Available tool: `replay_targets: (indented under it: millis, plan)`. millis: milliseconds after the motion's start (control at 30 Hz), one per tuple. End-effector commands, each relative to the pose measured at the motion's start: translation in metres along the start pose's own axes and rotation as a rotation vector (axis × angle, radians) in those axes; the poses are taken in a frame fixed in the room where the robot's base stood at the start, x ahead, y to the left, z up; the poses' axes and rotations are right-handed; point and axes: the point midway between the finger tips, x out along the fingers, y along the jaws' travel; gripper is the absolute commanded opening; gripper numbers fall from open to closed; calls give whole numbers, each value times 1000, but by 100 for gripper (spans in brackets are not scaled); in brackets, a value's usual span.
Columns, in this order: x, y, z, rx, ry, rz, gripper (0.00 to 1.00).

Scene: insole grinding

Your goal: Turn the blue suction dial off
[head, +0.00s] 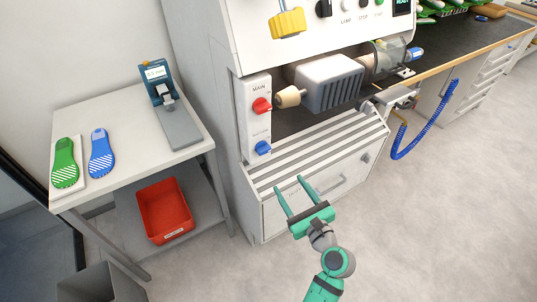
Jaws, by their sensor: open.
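The blue suction dial (263,148) is on the white control panel (257,98) at the machine's left front, below the red main dial (262,105). The lettering by the blue dial is too small to read clearly. My gripper (288,194) is green, with two long fingers spread apart and nothing between them. It is in front of the machine's lower drawer, below and to the right of the blue dial, and apart from it. Nothing hides the blue dial.
A grey motor with a tan cone (289,97) sticks out beside the panel. A slatted grille (320,150) lies below it. At the left, a side table (110,165) carries green and blue insoles and a gauge, with a red bin (165,210) beneath. A blue hose (430,135) hangs at right.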

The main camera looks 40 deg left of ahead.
Motion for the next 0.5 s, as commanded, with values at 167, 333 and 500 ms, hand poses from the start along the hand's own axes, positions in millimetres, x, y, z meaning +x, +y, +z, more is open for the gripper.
replay_targets:
  millis: [167, 333, 500]
  plan:
    - [17, 1, 36, 117, -60, 100, 56]
    - [25, 2, 44, 148, -72, 124, 56]
    - [47, 4, 46, 146, -72, 122, 56]
